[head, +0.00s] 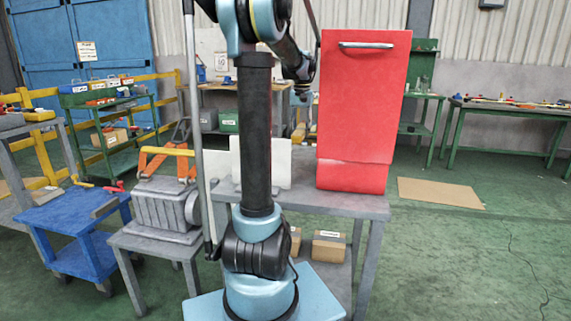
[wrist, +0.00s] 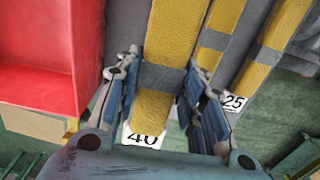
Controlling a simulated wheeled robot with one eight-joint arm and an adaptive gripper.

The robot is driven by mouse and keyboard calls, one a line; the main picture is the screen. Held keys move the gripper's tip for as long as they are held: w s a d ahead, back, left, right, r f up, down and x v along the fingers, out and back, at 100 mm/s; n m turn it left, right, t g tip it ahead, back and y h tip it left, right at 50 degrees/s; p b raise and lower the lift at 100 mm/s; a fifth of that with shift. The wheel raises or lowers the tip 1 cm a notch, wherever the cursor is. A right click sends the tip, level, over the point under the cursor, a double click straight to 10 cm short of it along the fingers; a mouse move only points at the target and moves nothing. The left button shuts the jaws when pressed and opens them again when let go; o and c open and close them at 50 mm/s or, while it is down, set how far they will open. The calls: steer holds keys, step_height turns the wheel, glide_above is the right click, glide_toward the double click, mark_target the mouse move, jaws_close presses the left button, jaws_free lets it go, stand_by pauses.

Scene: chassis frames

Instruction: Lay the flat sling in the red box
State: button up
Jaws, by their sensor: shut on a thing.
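The flat sling (wrist: 182,28) is a yellow strap with a grey band in the wrist view. My gripper (wrist: 160,88) has one finger on each side of it and is shut on it near the grey band. A label reading 40 (wrist: 146,138) shows below the sling. In the head view my gripper is small and partly hidden behind the arm and the red box, so its hold is unclear there. The red box (head: 362,110) has a silver handle and stands on a grey table (head: 345,203). It also shows at the left of the wrist view (wrist: 40,45).
More yellow straps with grey bands (wrist: 262,62) lie right of the held one, by a label reading 25 (wrist: 234,102). A grey motor-like casting (head: 163,207) stands on a low stand at left, by a blue cart (head: 75,215). The floor at right is clear around a cardboard sheet (head: 440,193).

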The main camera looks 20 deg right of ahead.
mark_target(301, 158)
steer(key=shift+s+d, duration=0.1)
steer(key=shift+d, duration=0.1)
steer(key=shift+f, duration=5.05)
steer(key=o, duration=1.3)
